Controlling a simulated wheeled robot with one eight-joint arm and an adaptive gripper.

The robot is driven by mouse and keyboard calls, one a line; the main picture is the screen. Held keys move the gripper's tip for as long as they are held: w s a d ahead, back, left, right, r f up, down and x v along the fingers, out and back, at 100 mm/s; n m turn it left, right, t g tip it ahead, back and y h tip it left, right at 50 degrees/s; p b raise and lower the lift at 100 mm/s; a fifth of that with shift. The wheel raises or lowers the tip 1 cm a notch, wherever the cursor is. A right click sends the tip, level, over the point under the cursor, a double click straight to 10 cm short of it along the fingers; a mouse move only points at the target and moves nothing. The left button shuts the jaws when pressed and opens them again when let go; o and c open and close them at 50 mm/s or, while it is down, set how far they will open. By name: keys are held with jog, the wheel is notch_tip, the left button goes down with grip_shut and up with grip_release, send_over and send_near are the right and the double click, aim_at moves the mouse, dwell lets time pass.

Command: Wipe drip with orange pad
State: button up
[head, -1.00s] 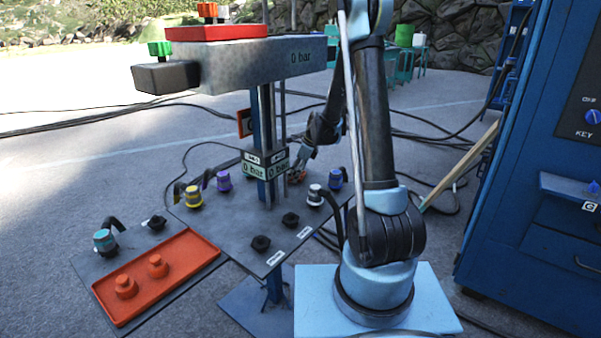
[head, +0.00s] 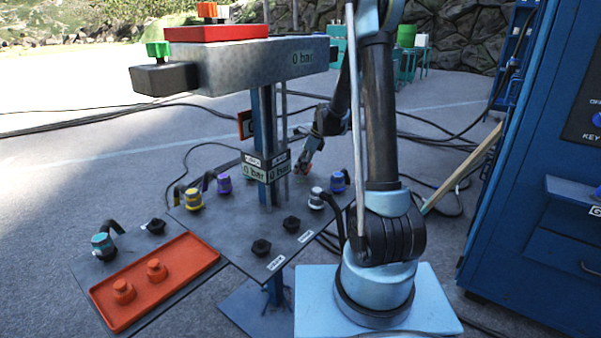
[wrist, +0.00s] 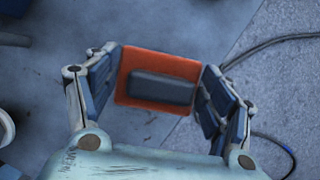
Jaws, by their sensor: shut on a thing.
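The orange pad (wrist: 158,66) with a dark grey grip block on top is between the fingers of my gripper (wrist: 158,84) in the wrist view. My gripper is shut on it. The pad is over or near the grey plate (wrist: 150,22); I cannot tell whether it touches. In the head view my gripper (head: 307,166) is behind the post at the back of the plate, with a bit of orange at its tip. I cannot make out a drip in either view; the pad or the post may hide it.
The grey plate carries a yellow cap (head: 193,199), a purple cap (head: 223,184), a silver fitting (head: 316,198) and black knobs (head: 261,247). A red-orange tray (head: 185,262) lies front left. A blue cabinet (head: 530,190) stands right. Cables cross the ground behind.

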jog(key=shift+s+a+r, duration=0.1)
jog(key=shift+r, duration=1.15)
jog(key=shift+a+r, duration=0.1)
jog(key=shift+r, duration=1.1)
jog(key=shift+d, duration=0.1)
